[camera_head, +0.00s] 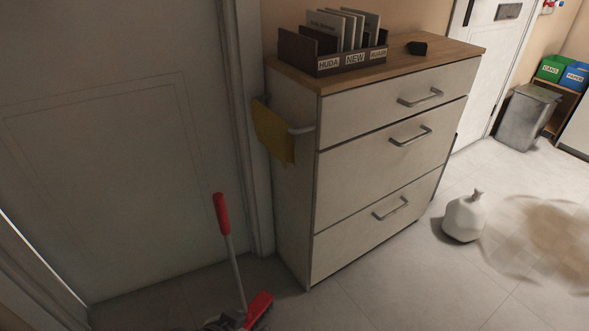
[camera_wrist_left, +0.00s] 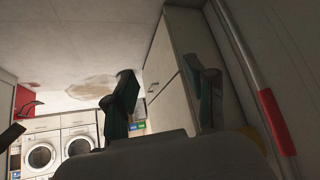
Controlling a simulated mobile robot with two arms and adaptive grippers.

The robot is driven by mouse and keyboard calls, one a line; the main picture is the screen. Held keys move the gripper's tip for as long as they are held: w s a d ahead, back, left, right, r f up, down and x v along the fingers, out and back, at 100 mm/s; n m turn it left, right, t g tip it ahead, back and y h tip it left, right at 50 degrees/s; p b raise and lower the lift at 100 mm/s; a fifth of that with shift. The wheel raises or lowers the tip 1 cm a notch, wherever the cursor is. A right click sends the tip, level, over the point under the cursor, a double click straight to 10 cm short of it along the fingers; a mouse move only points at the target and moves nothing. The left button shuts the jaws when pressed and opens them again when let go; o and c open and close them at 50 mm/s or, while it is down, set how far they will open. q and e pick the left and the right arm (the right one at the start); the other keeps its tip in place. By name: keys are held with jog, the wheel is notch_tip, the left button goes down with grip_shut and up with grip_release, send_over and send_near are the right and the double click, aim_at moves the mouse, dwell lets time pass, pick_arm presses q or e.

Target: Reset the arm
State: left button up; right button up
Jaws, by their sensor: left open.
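My left gripper (camera_wrist_left: 167,85) shows in the left wrist view with its two dark teal fingers spread well apart. It is open and nothing lies between the fingers. A pale cabinet side fills part of the gap behind them. Neither gripper shows in the head view. My right gripper is in neither view.
A white chest of drawers (camera_head: 385,145) stands beside the door, with a yellow cloth (camera_head: 271,131) on its side rail. A red-handled broom (camera_head: 232,258) stands in front of the door; a white bag (camera_head: 463,217) lies on the floor. Two washing machines (camera_wrist_left: 60,145) show in the wrist view.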

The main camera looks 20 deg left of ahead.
pick_arm(q)
jog(key=shift+f, duration=0.1)
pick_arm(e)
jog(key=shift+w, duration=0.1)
